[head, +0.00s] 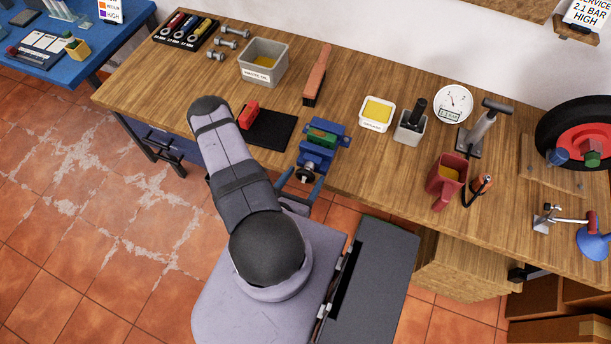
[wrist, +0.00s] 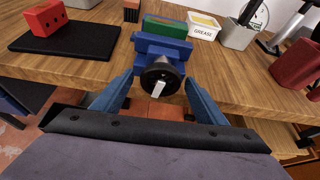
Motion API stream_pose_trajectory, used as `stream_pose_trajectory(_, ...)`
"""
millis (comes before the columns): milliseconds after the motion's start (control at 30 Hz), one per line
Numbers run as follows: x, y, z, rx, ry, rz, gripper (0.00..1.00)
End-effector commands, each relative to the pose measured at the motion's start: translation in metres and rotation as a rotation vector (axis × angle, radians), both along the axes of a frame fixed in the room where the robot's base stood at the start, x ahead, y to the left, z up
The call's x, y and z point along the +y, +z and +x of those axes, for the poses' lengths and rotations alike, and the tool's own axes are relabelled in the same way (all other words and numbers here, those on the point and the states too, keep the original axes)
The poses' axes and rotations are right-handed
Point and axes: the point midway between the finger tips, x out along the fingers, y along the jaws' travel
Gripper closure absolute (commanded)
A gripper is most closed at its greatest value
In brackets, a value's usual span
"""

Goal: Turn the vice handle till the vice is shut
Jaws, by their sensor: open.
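The blue vice (head: 316,155) is mounted at the front edge of the wooden bench. In the wrist view the vice (wrist: 162,47) faces me, with a green block (wrist: 165,27) at its top, between the jaws. I cannot tell whether the jaws touch the block. The vice handle (wrist: 160,76) is a round black knob with a pale lever pointing down. My gripper (wrist: 159,80) is open, its two blue fingers on either side of the handle, apart from it. In the head view my gripper (head: 299,181) is just in front of the vice.
Left of the vice, a black mat (head: 270,130) carries a red block (head: 249,115). The floor in front is clear.

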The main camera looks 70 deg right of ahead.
Motion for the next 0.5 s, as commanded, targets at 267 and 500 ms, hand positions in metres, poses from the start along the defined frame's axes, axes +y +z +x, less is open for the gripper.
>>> stream_pose_trajectory(267, -0.012, -0.004, -0.001, 0.0, -0.002, -0.003, 0.34)
stream_pose_trajectory(500, -0.014, -0.005, 0.0, 0.0, 0.001, -0.003, 0.34)
